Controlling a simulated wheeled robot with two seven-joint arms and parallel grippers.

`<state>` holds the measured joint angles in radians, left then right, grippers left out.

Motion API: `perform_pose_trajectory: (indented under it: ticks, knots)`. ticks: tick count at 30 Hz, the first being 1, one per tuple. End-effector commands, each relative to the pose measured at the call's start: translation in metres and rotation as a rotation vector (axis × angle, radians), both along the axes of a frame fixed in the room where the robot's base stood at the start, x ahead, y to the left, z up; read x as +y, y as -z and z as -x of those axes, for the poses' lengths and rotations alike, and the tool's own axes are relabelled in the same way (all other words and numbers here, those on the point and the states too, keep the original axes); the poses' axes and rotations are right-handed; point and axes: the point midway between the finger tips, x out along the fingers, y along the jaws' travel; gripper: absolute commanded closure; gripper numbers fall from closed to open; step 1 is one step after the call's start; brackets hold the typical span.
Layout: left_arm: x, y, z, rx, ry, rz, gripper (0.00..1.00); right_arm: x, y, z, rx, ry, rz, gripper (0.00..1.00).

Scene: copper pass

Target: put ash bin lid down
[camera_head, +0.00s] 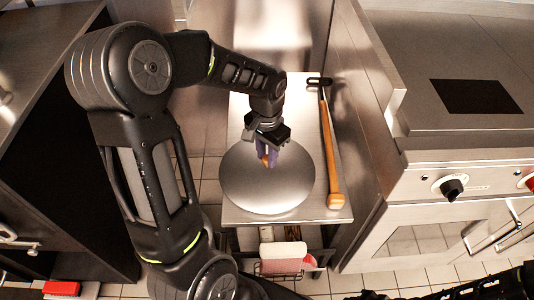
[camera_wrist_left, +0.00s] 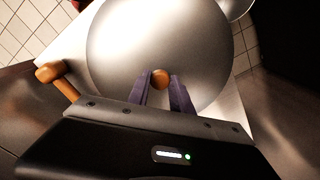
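The ash bin lid (camera_head: 265,190) is a wide round silver disc with a small orange-brown wooden knob. It lies over the light cart top and its left edge reaches past the cart's left side. I cannot tell if it touches the top. My left gripper (camera_head: 268,156) is above the lid. In the left wrist view, its purple fingers (camera_wrist_left: 160,84) stand on either side of the knob, close against it, and look shut on it. The lid (camera_wrist_left: 115,50) fills much of that view. A dark part of my right arm shows at the bottom right; its fingers cannot be made out.
A tool with a long wooden handle (camera_head: 330,150) lies along the right of the cart top (camera_head: 240,213). A steel stove (camera_head: 440,175) stands to the right and a dark cabinet (camera_head: 70,180) to the left. A lower shelf holds a pink-white item (camera_head: 282,255).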

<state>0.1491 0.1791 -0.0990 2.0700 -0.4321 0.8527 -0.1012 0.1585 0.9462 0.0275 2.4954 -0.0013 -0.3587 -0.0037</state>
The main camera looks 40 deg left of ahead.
Motion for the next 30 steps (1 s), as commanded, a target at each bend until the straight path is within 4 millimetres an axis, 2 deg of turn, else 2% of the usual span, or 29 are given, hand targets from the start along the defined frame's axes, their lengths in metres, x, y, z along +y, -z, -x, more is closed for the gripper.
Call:
perform_pose_trajectory:
  ticks: [1, 8, 19, 23, 30]
  knots:
    - [0.0, 0.0, 0.0, 0.0, 0.0, 0.0, 0.71, 0.0, 0.0, 0.0, 0.0, 0.0, 0.0, 0.64]
    - [0.0, 0.0, 0.0, 0.001, 0.0, 0.0, 0.52, 0.0, 0.0, 0.0, 0.0, 0.0, 0.0, 0.64]
    - [0.0, -0.006, 0.0, 0.0, 0.0, 0.0, 0.52, 0.0, -0.003, 0.0, 0.0, 0.0, 0.0, 0.64]
    - [0.0, -0.021, -0.001, -0.002, -0.001, -0.001, 0.52, 0.0, -0.005, 0.0, 0.0, 0.0, 0.0, 0.64]
    - [0.0, -0.069, -0.001, -0.005, -0.001, -0.001, 0.52, 0.0, -0.012, 0.0, 0.0, 0.0, 0.0, 0.64]
